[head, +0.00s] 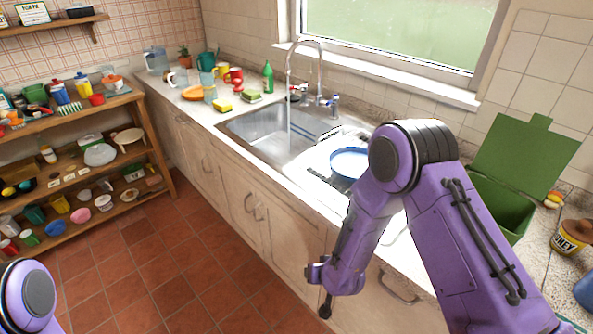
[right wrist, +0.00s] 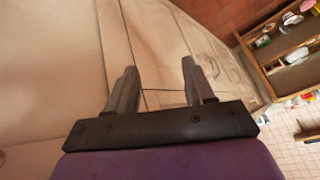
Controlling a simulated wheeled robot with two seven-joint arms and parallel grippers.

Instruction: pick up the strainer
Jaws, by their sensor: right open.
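I cannot make out a strainer for certain. A pale round pan-like thing with a handle (head: 128,138) sits on the shelf unit at left; it is too small to identify. A white round dish with a blue rim (head: 349,162) lies by the sink, partly behind my right arm. My right gripper (right wrist: 161,82) is open and empty in the right wrist view, with cabinet fronts beyond its fingers. In the head view its arm hangs in front of the counter. My left gripper is out of view; only a purple joint of that arm shows at lower left.
The sink (head: 268,130) with its tap running is under the window. Cups and bottles crowd the far counter (head: 190,100). A green bin with an open lid (head: 525,155) stands at right near a honey jar (head: 570,238). The tiled floor (head: 190,265) is clear.

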